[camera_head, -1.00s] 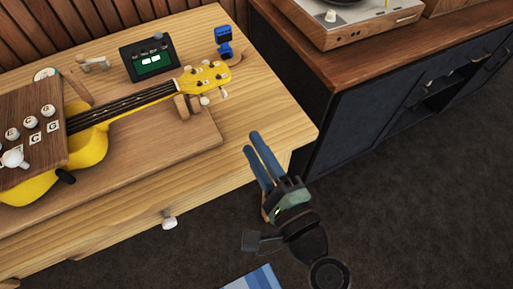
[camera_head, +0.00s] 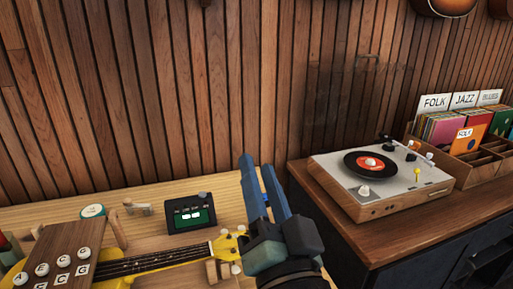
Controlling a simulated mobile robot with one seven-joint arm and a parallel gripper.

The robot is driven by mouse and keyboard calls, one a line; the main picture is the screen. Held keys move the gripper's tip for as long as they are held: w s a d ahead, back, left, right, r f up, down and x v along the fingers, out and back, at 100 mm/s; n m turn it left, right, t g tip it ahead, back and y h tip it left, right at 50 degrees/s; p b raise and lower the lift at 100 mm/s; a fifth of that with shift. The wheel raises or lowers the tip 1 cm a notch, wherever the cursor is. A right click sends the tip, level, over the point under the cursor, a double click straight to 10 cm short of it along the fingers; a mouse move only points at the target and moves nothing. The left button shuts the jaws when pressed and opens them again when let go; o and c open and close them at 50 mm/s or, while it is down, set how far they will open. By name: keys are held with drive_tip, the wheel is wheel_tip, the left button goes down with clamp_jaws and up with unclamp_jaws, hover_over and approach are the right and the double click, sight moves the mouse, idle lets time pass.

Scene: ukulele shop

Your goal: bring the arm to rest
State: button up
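My gripper (camera_head: 258,165) stands in front of the workbench's right end, its two blue fingers pointing up. The fingers are apart, and I see nothing held between them. The gripper's body is at the lower middle of the view, and the rest of the arm runs out of the bottom edge. A yellow ukulele (camera_head: 160,262) lies on the wooden bench (camera_head: 60,216) at lower left, its headstock close to the gripper in the picture. A small blue item shows partly behind the fingers.
A black tuner box (camera_head: 189,213) with a green screen stands behind the ukulele. A wooden block with lettered knobs (camera_head: 60,262) is at left. A turntable (camera_head: 380,182) and a record crate (camera_head: 480,160) stand on the right cabinet. A slatted wall (camera_head: 200,90) rises behind.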

drive_tip(key=s+r+n+t+h+p, duration=0.1)
drive_tip(key=s+r+n+t+h, duration=0.3)
drive_tip(key=r, duration=0.8)
drive_tip(key=s+r+n+t+h, duration=0.1)
drive_tip(key=s+r+t, duration=0.35)
drive_tip(key=r, duration=0.75)
wheel_tip(320, 180, up, 16)
drive_tip(key=g+p, duration=0.2)
drive_tip(key=p, duration=1.4)
drive_tip(key=shift+s+a+p, duration=0.3)
drive_tip(key=shift+s+p, duration=0.1)
drive_tip(key=shift+s, duration=0.05)
